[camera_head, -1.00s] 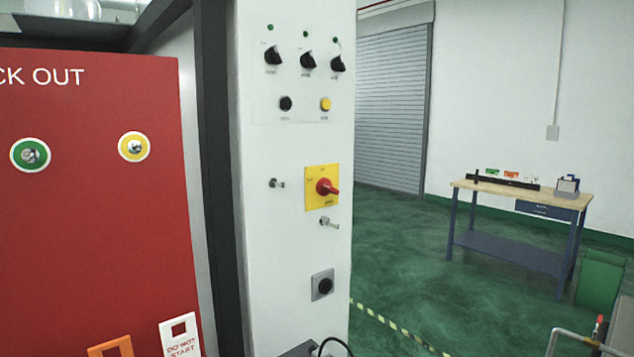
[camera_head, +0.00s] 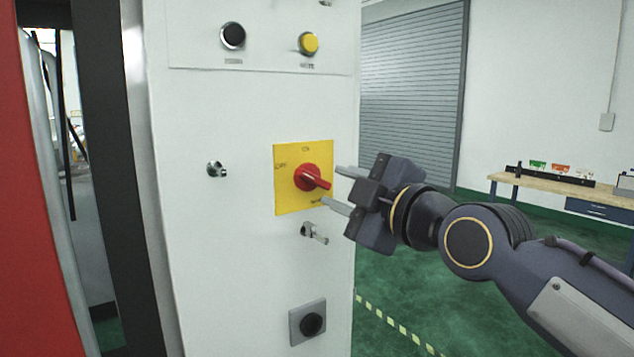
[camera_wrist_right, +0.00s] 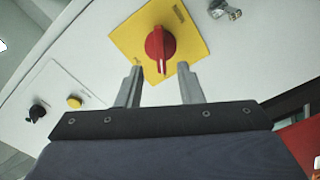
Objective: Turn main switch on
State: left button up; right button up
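The main switch is a red rotary knob (camera_head: 312,178) on a yellow square plate (camera_head: 290,205), mounted on the white cabinet face. In the head view its handle points right and slightly down. My right gripper (camera_head: 339,187) is open just right of the knob, its two fingers pointing at it, one higher and one lower. In the right wrist view the knob (camera_wrist_right: 160,46) shows beyond and between the open fingertips (camera_wrist_right: 160,72). Nothing is held; the fingers seem not to touch the knob. My left gripper is not in view.
A metal key or latch (camera_head: 314,233) sticks out below the plate, and another fitting (camera_head: 216,169) to its left. A grey-plated knob (camera_head: 308,323) is below. A workbench (camera_head: 545,184) stands behind right.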

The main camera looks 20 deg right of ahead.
aim_at(318, 180)
jog(key=p+x, duration=0.1)
jog(key=x, duration=0.3)
jog(key=shift+w+d+p, duration=0.1)
jog(key=shift+w+p, duration=0.1)
jog(key=shift+p, duration=0.15)
jog(key=shift+w+a+f, duration=0.1)
jog(key=shift+w+a, duration=0.1)
jog(key=shift+w, duration=0.25)
grip_shut()
